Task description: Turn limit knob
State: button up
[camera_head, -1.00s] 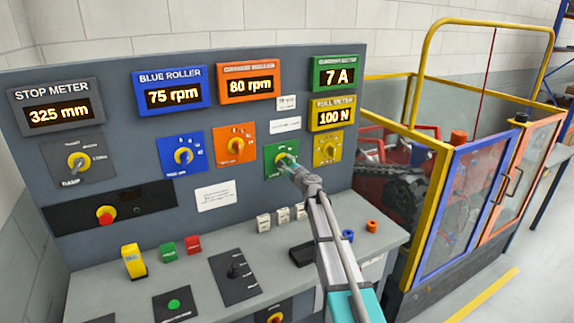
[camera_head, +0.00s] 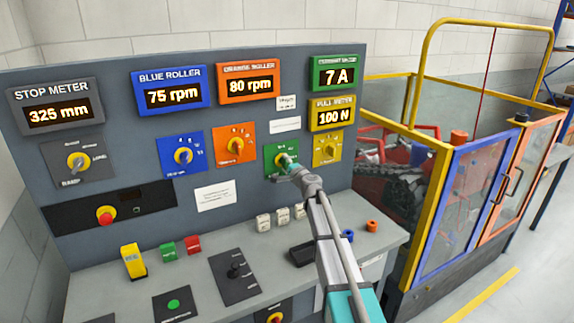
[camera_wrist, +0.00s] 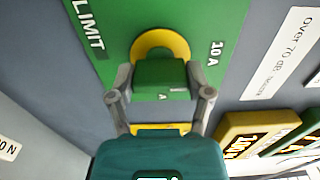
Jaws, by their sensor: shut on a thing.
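The limit knob, a green grip on a yellow ring, sits on the green LIMIT panel (camera_head: 271,171). In the head view the knob (camera_head: 281,160) is mostly hidden behind my gripper (camera_head: 288,164). In the wrist view the green grip (camera_wrist: 160,77) lies between the two grey fingers of my gripper (camera_wrist: 161,92), which is shut on it. The yellow ring (camera_wrist: 160,41) shows behind the grip. The wrist view shows the words LIMIT and 10 A on the panel. The green meter (camera_head: 334,74) at the top right reads 7 A.
The yellow knob panel (camera_head: 327,149) is close on the right and the orange one (camera_head: 235,146) on the left. White labels (camera_head: 285,125) are above. White blocks (camera_head: 264,221) stand on the console shelf below. A caged machine (camera_head: 440,190) stands to the right.

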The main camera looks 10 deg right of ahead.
dwell(0.3)
jog(key=o, duration=1.1)
jog(key=shift+o, duration=0.2)
jog(key=v, duration=1.2)
